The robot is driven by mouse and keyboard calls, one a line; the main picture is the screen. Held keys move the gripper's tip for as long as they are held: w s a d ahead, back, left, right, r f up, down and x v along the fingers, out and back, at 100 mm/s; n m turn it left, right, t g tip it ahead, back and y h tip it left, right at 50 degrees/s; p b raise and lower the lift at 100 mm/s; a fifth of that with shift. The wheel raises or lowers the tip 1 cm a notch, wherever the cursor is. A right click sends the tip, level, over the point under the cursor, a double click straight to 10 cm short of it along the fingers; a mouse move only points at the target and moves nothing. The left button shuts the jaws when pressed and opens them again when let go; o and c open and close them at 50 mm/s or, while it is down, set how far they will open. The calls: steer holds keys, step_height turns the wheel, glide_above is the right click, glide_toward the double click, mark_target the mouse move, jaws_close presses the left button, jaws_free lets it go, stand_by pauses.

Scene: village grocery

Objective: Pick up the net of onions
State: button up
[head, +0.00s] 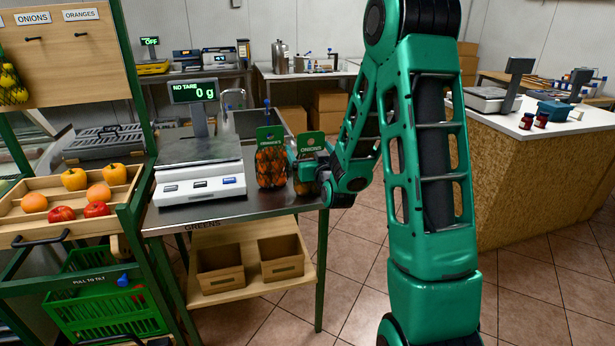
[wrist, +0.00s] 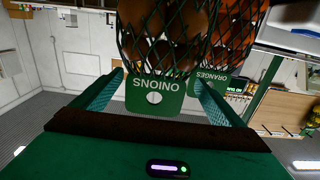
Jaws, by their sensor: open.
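The net of onions (head: 304,182) stands on the metal counter, right of the net of oranges (head: 271,165). Its green ONIONS tag (head: 311,143) is on top, and my arm covers part of the net. In the wrist view, which is upside down, the brown onions in dark netting (wrist: 165,35) and the ONIONS tag (wrist: 156,97) show between the two fingers. My gripper (wrist: 159,78) is open, with one finger on each side of the net's upper part. I cannot tell whether either finger touches it. In the head view the fingers are mostly hidden.
A scale (head: 198,170) reading 0 g stands left of the nets on the counter (head: 262,206). The oranges net (wrist: 236,30) is close beside my right-hand finger in the wrist view. A fruit rack (head: 65,200) stands at left. The floor at right is clear.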

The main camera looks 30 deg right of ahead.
steer(key=x, duration=0.4)
steer(key=shift+w+d+f, duration=0.1)
steer(key=shift+w+d, duration=0.1)
steer(key=shift+w, duration=0.2)
steer(key=shift+c, duration=0.7)
steer(key=c, duration=2)
